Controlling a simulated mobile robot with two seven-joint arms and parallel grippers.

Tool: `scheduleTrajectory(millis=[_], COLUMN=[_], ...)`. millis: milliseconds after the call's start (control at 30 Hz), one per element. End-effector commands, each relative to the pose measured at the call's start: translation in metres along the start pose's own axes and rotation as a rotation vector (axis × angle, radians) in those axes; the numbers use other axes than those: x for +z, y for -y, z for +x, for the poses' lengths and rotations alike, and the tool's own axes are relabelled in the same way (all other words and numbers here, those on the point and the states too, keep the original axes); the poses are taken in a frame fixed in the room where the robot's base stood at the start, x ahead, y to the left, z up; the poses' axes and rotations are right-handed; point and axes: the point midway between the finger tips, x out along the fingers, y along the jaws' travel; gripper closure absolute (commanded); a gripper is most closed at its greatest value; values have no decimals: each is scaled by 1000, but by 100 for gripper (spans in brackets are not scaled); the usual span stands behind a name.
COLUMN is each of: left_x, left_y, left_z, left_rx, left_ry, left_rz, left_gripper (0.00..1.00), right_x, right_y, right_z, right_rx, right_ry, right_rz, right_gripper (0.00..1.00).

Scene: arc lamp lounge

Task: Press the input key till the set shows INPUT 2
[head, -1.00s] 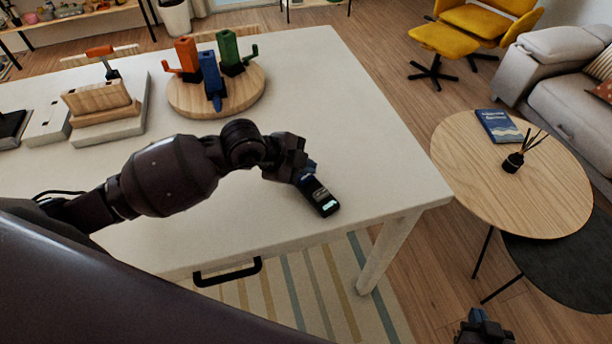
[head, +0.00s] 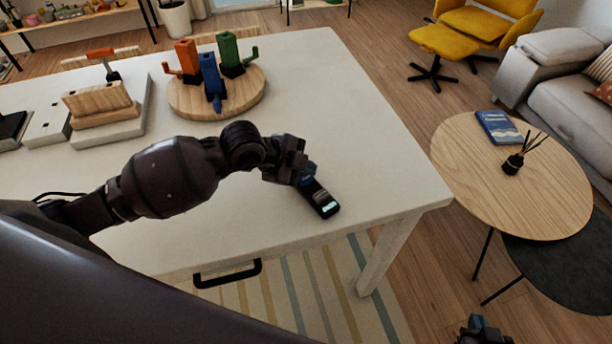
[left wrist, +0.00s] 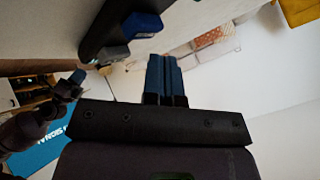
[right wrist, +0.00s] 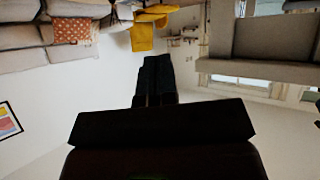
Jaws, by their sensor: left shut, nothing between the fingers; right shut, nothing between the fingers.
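A black device (head: 323,202) with a small lit screen lies on the white table near its right front corner. The screen's text is too small to read. My left gripper (head: 306,178) is shut and empty, at the device's far end, which it partly hides in the head view. In the left wrist view the device (left wrist: 100,22) shows a blue key (left wrist: 141,25) and a grey key (left wrist: 112,54). The shut blue fingertips (left wrist: 163,58) appear just beside the blue key; contact cannot be told. My right gripper (head: 481,325) is shut and empty, low off the table's front right.
The white table (head: 370,150) holds a round wooden board (head: 180,102) with coloured hooked blocks, and a wooden block on a pale base (head: 110,130) at left. A round wooden side table (head: 465,165) with a book (head: 498,127) and reed diffuser (head: 514,163) stands right.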

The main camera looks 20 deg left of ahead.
Motion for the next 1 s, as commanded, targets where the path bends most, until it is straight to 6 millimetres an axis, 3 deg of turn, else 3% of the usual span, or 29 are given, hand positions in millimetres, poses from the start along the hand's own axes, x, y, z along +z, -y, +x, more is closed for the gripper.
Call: scheduleTrajectory(millis=[400, 1000], left_x=[0, 1], left_y=[0, -1], left_z=[0, 2], left_rx=[0, 1], left_ry=[0, 0], left_rz=[0, -1], left_gripper=[100, 100], right_x=[-9, 4], right_y=[1, 0], right_z=[3, -2], right_rx=[-2, 1], right_ry=[-18, 8], right_rz=[-1, 2], right_gripper=[100, 100])
